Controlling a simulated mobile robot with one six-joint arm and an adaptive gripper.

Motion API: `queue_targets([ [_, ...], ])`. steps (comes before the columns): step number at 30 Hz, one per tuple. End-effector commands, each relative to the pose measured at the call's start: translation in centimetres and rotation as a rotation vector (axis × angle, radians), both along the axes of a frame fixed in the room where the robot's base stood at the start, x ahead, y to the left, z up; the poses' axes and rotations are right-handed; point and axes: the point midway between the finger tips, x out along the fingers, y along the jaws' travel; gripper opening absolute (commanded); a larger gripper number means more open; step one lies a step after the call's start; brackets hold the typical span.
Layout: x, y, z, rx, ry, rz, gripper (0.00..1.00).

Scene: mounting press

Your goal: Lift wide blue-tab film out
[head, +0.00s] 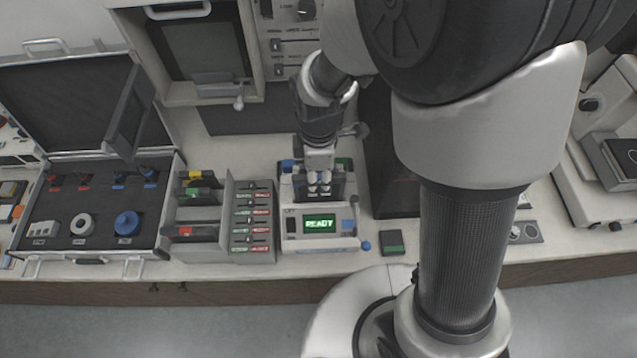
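My gripper (319,184) points down over the small white press (320,243), whose screen reads READY in green. Two pale finger pads show close together at its end. At this size I cannot tell whether they are open or hold anything. A small blue piece (287,166) shows just left of the gripper at the back of the press, and a green piece (344,164) shows to the right. I cannot tell whether the blue piece is a film's tab. The gripper and arm hide part of the press top. No wide blue-tab film can be made out for certain.
Left of the press, a grey rack (205,243) holds pieces with yellow, green and red tabs. Farther left is an open case (97,260) with tools and a blue round part (127,223). My arm covers the right-centre.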

Motion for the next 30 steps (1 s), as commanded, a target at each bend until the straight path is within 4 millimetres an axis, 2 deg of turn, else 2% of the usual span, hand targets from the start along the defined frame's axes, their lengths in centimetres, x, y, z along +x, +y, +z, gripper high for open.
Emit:
queue_targets([
  [3,0.0,-0.01,-0.68,0.0,0.0,0.0,0.37],
  [9,0.01,-0.01,-0.62,0.0,-0.001,0.0,0.37],
  [25,0.01,-0.01,-0.6,0.0,-0.001,-0.001,0.01],
  [30,0.01,-0.01,-0.59,0.0,-0.001,0.0,0.0],
])
